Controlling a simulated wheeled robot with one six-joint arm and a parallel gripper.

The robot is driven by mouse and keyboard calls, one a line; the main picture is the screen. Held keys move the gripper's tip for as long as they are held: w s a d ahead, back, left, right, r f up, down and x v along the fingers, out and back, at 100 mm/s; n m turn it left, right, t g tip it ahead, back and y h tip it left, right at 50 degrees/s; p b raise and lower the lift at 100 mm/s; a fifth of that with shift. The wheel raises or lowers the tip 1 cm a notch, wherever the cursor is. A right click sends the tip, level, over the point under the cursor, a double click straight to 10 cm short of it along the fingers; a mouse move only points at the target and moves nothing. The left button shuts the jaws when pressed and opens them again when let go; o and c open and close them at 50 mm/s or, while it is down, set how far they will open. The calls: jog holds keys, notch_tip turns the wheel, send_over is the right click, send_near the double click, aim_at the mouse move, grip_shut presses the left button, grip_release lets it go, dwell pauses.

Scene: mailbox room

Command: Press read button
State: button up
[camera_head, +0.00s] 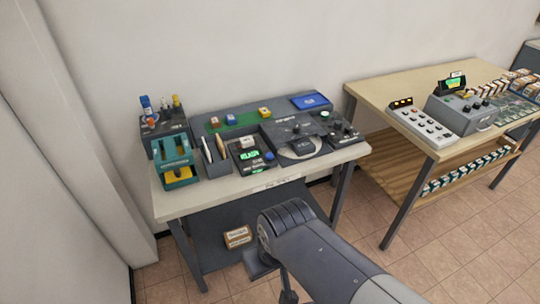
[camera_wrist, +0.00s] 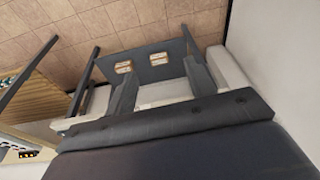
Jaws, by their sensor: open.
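In the head view, a grey-topped table (camera_head: 215,197) against the wall carries several devices. A small dark unit (camera_head: 250,155) at its front middle has a lit green display and a blue button (camera_head: 269,156). Right of it is a grey machine (camera_head: 300,143) with a round disc-shaped part. I cannot read which button is marked read. My gripper (camera_wrist: 162,84) is open and empty in the wrist view, its two fingers apart. In the head view, my arm is in front of the table, below its top.
A teal device (camera_head: 176,165) and a pen holder (camera_head: 164,122) stand at the table's left. A brown box (camera_head: 237,237) sits low under the table. A wooden table (camera_head: 390,85) with a keypad unit (camera_head: 422,124) stands to the right. Tiled floor lies between the tables.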

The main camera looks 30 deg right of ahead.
grip_shut()
dwell(0.3)
dwell(0.9)
